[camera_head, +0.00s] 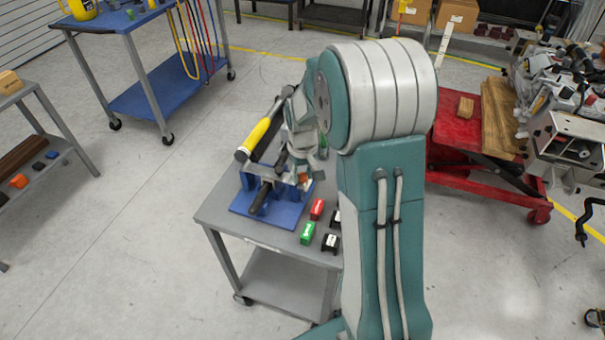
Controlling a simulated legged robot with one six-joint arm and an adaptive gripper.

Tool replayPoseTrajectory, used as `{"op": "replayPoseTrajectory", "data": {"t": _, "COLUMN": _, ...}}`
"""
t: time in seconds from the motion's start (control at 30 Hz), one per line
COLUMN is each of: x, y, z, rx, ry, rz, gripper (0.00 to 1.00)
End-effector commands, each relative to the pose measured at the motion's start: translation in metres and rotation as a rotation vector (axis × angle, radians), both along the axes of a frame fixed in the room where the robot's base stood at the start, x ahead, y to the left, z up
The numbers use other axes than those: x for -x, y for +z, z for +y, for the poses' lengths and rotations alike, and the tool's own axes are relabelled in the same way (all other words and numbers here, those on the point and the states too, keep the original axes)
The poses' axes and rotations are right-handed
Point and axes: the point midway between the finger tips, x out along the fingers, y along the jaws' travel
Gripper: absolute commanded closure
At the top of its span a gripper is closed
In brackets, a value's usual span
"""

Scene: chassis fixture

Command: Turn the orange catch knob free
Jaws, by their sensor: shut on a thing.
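The chassis fixture stands on a grey cart, with a blue base plate (245,206), blue blocks and a silver metal plate across the front. A black handle (261,196) sticks out toward the front. A bar with a yellow sleeve (256,134) lies slanted over the fixture. My gripper (300,168) is at the fixture's right end, pointing down and shut on a small part there. A small orange-brown patch (304,178) shows just under the fingers and looks like the orange catch knob. The fingers and wrist hide most of it, so its turn angle cannot be told.
Red (317,209), green (307,233) and black blocks lie on the grey cart top (218,212) right of the fixture. My arm covers the cart's right side. A blue cart (150,98) stands behind left, a red lift table (460,130) at right. The floor between is clear.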

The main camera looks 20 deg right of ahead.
Motion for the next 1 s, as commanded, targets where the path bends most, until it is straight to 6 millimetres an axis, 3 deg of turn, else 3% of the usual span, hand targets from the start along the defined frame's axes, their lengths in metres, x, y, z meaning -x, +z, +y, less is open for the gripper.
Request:
{"op": "replayPoseTrajectory", "data": {"t": 0.03, "x": -0.002, "y": 0.0, "z": 0.0, "rx": 0.001, "ry": 0.001, "rz": -0.006, "gripper": 1.0}}
{"op": "replayPoseTrajectory", "data": {"t": 0.07, "x": -0.002, "y": 0.0, "z": 0.0, "rx": 0.001, "ry": 0.001, "rz": -0.006, "gripper": 0.52}}
{"op": "replayPoseTrajectory", "data": {"t": 0.1, "x": -0.002, "y": 0.0, "z": 0.0, "rx": 0.001, "ry": 0.001, "rz": -0.006, "gripper": 0.34}}
{"op": "replayPoseTrajectory", "data": {"t": 0.13, "x": -0.002, "y": 0.0, "z": 0.0, "rx": 0.001, "ry": 0.0, "rz": -0.005, "gripper": 0.26}}
{"op": "replayPoseTrajectory", "data": {"t": 0.57, "x": -0.001, "y": 0.004, "z": 0.0, "rx": 0.0, "ry": -0.001, "rz": -0.002, "gripper": 0.26}}
{"op": "replayPoseTrajectory", "data": {"t": 0.67, "x": -0.001, "y": 0.016, "z": 0.0, "rx": 0.001, "ry": -0.001, "rz": -0.006, "gripper": 0.26}}
{"op": "replayPoseTrajectory", "data": {"t": 1.0, "x": -0.002, "y": 0.085, "z": 0.001, "rx": 0.002, "ry": 0.0, "rz": -0.006, "gripper": 0.26}}
